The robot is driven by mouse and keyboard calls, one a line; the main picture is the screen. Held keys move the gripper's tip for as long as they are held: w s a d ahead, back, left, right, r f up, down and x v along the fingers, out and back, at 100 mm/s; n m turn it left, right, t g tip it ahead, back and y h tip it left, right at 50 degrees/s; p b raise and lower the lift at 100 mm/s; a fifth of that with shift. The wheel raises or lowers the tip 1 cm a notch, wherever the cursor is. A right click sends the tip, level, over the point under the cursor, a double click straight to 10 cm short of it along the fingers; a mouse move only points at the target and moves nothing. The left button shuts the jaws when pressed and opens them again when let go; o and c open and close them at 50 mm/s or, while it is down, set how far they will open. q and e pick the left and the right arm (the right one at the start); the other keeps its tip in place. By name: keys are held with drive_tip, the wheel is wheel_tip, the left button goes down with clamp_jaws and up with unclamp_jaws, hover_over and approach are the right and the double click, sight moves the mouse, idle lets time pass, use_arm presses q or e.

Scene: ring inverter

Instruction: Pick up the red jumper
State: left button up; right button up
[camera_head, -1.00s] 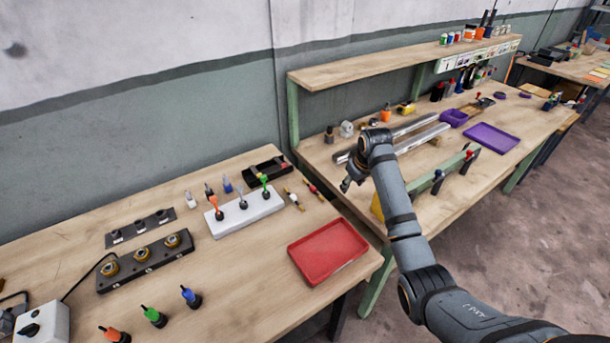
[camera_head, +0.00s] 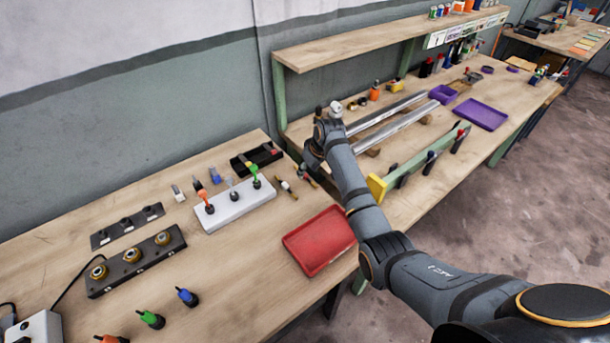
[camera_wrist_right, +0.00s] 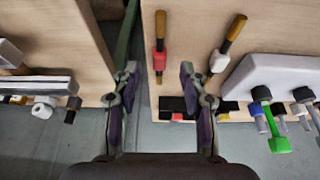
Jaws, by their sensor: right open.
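The red jumper (camera_wrist_right: 160,45) is a short brown rod with a red band. It lies on the wooden table in the right wrist view, beyond my fingertips. In the head view the red jumper (camera_head: 307,174) is partly hidden by my right gripper. A similar jumper with a white band (camera_wrist_right: 220,60) lies to its right, and shows in the head view (camera_head: 287,187). My right gripper (camera_wrist_right: 158,72) is open and empty, with the red jumper roughly in line with the gap between its fingers. In the head view my right gripper (camera_head: 311,157) is above the table's right edge. My left gripper is not in view.
A white block (camera_head: 235,207) with coloured tools stands left of the jumpers. A black tray (camera_head: 257,160) lies behind them and a red tray (camera_head: 320,240) in front. A second bench (camera_head: 420,205) with metal bars is to the right, across a narrow gap.

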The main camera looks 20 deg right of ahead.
sight(306, 175)
drive_tip(key=x, duration=0.3)
drive_tip(key=shift+w, duration=0.1)
drive_tip(key=c, duration=0.9)
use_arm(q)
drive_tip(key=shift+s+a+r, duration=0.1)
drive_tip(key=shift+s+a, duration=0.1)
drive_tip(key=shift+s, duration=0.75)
use_arm(e)
clamp_jaws()
